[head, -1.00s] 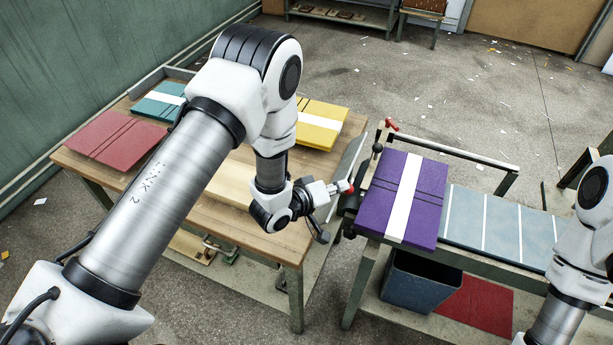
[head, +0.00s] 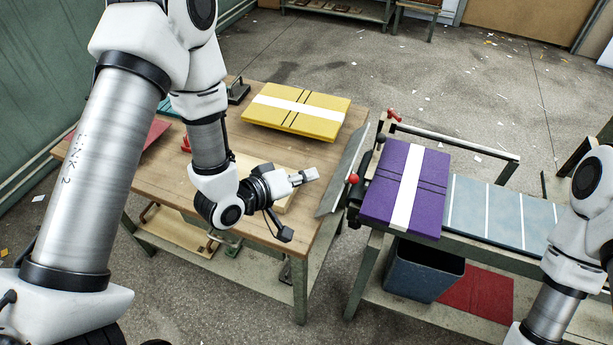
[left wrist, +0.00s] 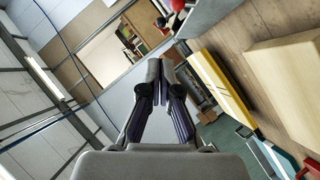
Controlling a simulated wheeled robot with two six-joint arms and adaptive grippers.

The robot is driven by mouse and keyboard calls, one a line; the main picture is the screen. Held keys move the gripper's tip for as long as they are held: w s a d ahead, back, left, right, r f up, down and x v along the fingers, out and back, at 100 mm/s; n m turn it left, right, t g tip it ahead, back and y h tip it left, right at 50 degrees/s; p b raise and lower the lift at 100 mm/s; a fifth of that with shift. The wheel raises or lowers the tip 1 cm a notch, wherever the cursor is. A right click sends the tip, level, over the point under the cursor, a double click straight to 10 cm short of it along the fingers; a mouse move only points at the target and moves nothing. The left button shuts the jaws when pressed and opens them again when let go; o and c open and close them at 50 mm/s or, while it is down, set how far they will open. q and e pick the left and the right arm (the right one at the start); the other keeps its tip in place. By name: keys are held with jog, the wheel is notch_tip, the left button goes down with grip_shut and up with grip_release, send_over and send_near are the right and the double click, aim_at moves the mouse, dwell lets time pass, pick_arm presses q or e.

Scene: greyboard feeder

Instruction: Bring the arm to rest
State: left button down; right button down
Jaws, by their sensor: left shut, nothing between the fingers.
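My left gripper (head: 303,177) is in the head view above the right part of the wooden table, pointing right. Its fingers are together with nothing between them. The closed fingertips also show in the left wrist view (left wrist: 160,72). A purple board stack with a white band (head: 430,185) lies on the feeder to the right of the gripper, apart from it. A red knob (head: 352,178) stands between the gripper and the purple stack. My right arm shows at the right edge, but its gripper is out of the picture.
A yellow stack with a white band (head: 285,112) lies at the back of the wooden table (head: 160,190). Red and teal stacks are partly hidden behind my left arm. A slanted metal plate (head: 343,168) edges the table's right side. A blue bin (head: 420,275) stands under the feeder.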

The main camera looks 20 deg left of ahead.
pick_arm(q)
jog(key=shift+w+d, duration=0.2)
jog(key=s+f+g, duration=0.1)
jog(key=s+f, duration=0.1)
jog(key=f, duration=0.2)
jog(key=s+f+g+y, duration=0.1)
jog(key=s+f, duration=0.2)
jog(key=f, duration=0.1)
jog(key=s+a+f+g, duration=0.1)
jog(key=s+f, duration=0.2)
jog(key=f, duration=0.1)
jog(key=shift+f+n+g+y, duration=0.3)
jog(key=shift+y, duration=0.1)
jog(key=s+a+f+m+g+y, duration=0.2)
jog(key=s+a+f+g, duration=0.1)
jog(key=s, duration=0.6)
jog(key=s+a+f+m+g+y, duration=0.2)
jog(key=s+a+f+m+g, duration=0.1)
jog(key=s, duration=0.6)
notch_tip(320, 180, down, 4)
jog(key=shift+a+r+g+y, duration=0.15)
jog(key=shift+a+g+y, duration=0.3)
jog(key=shift+g, duration=0.75)
